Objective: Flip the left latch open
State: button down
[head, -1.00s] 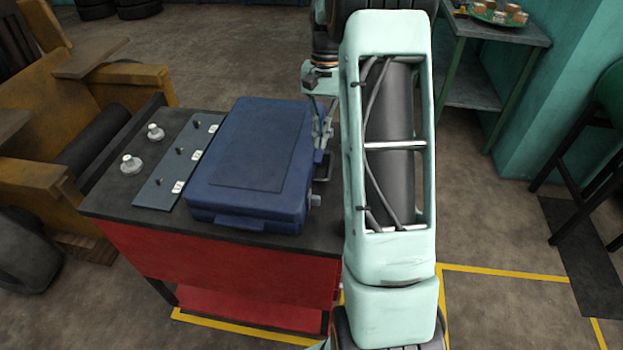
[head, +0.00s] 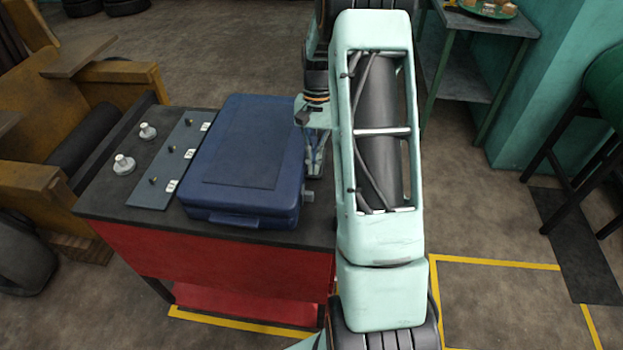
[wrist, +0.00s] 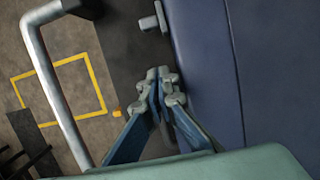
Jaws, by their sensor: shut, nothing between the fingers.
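The blue case (head: 245,155) lies closed on the cart, and it fills the right of the wrist view (wrist: 280,70). A small grey latch (head: 308,196) sticks out from its right side near the front corner. The wrist view shows this latch (wrist: 152,21) at the top, standing out from the case wall. I cannot tell whether it is the left one; no other latch shows clearly. My gripper (head: 317,172) points down beside the case's right side. Its fingertips (wrist: 161,76) are together and empty, close to the wall and apart from the latch.
The dark cart top (head: 105,200) carries a grey plate (head: 158,180) with small fittings and two pale knobs (head: 124,165) left of the case. A metal bar (wrist: 55,90) runs beside my gripper in the wrist view. Open floor lies to the right.

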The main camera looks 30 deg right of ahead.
aim_at(310, 194)
jog(key=shift+x, duration=1.05)
jog(key=s+a, duration=0.1)
jog(key=s+p, duration=0.1)
jog(key=shift+s+a+r, duration=0.25)
jog(key=shift+s+a, duration=0.05)
jog(key=shift+a, duration=0.05)
jog(key=shift+s+a+f, duration=0.1)
jog(key=shift+s+a, duration=0.15)
jog(key=shift+s, duration=0.1)
jog(key=shift+s+a, duration=0.3)
jog(key=shift+s, duration=0.1)
jog(key=shift+s+a, duration=0.55)
jog(key=shift+s, duration=0.3)
